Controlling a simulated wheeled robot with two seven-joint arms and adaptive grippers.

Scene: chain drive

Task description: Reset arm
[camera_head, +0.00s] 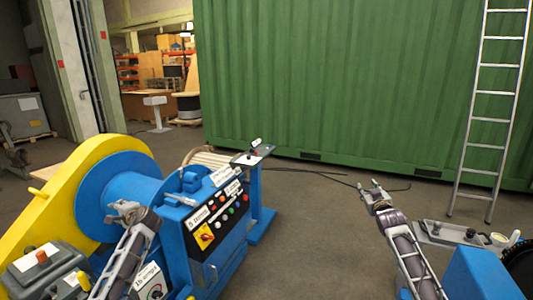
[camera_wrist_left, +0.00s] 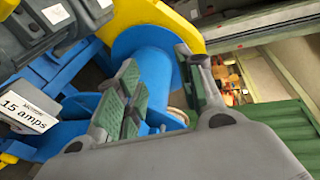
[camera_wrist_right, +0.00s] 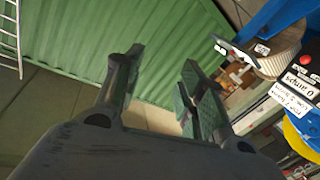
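My left gripper (camera_head: 127,210) is raised in front of the blue drum (camera_head: 118,188) of the yellow and blue machine, left of its control panel (camera_head: 217,220). In the left wrist view my left gripper (camera_wrist_left: 160,85) has its fingers apart with nothing between them; the blue drum (camera_wrist_left: 148,50) lies behind. My right gripper (camera_head: 372,188) is held up over the bare floor, right of the machine. In the right wrist view my right gripper (camera_wrist_right: 155,85) has its fingers apart and empty, with the green container (camera_wrist_right: 100,40) behind.
A grey tray (camera_head: 445,232) with small parts sits at the right, beside a blue block (camera_head: 478,272) and a dark round part (camera_head: 522,262). A ladder (camera_head: 492,95) leans on the green container (camera_head: 340,75). A small stand plate (camera_head: 252,157) stands behind the panel.

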